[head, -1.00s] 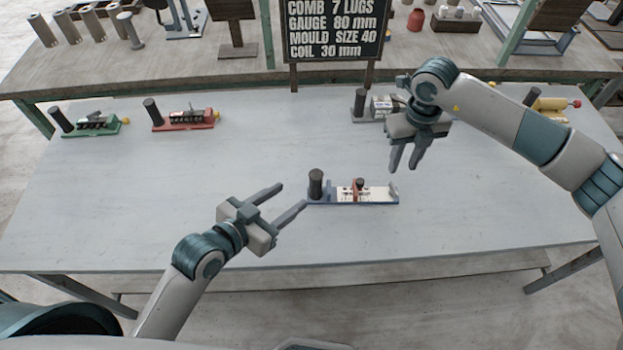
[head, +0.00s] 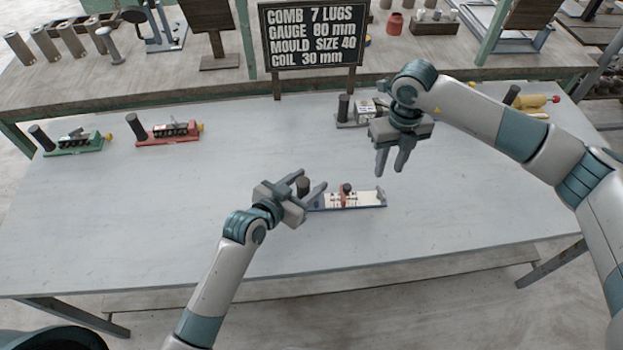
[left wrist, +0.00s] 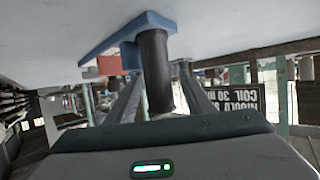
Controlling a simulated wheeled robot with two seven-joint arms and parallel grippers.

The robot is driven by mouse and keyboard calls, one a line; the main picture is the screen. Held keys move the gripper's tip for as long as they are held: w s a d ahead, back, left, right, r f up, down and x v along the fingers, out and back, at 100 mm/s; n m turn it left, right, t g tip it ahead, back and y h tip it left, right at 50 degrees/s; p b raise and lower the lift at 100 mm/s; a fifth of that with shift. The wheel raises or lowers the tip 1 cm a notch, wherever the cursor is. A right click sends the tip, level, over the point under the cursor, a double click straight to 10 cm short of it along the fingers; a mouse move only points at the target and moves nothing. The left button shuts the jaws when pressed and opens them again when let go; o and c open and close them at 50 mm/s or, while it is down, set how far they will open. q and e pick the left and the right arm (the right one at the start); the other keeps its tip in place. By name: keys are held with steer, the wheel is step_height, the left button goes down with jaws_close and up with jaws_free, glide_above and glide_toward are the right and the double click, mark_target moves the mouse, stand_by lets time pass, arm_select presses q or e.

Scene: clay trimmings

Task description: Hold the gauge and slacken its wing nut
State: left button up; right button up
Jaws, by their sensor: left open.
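The gauge (head: 365,199) lies near the middle of the table, with a blue base, a white scale and a dark upright handle (head: 303,187) at its left end. A red-brown slider (head: 344,199) with a dark knob, probably the wing nut (head: 346,187), sits on the scale. My left gripper (head: 313,179) is open at the handle. In the left wrist view the handle (left wrist: 156,70) stands between the two parted fingers, below the blue base (left wrist: 130,35); contact cannot be told. My right gripper (head: 390,171) is open and empty, pointing down above and behind the gauge's right end.
A green fixture (head: 78,144) and a red one (head: 168,132) stand at the back left. A grey one (head: 350,120) and a yellow one (head: 535,103) stand at the back right. A lettered board (head: 313,38) rises behind. The table's front and left are clear.

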mark_target(383, 194)
arm_select(q)
steer(key=shift+x, duration=0.9)
steer(key=shift+c, duration=0.6)
steer(key=c, duration=1)
jaws_close()
arm_select(e)
steer(key=shift+c, duration=0.7)
steer(key=shift+s+d+r+n, duration=0.1)
steer(key=shift+s+r+n, duration=0.1)
steer(key=shift+r, duration=0.35)
steer(key=shift+s+d+r+n, duration=0.1)
steer(key=shift+s+r+n, duration=0.1)
steer(key=shift+r, duration=0.3)
steer(key=shift+f, duration=0.15)
step_height(383, 194, down, 12)
steer(key=shift+r, duration=0.15)
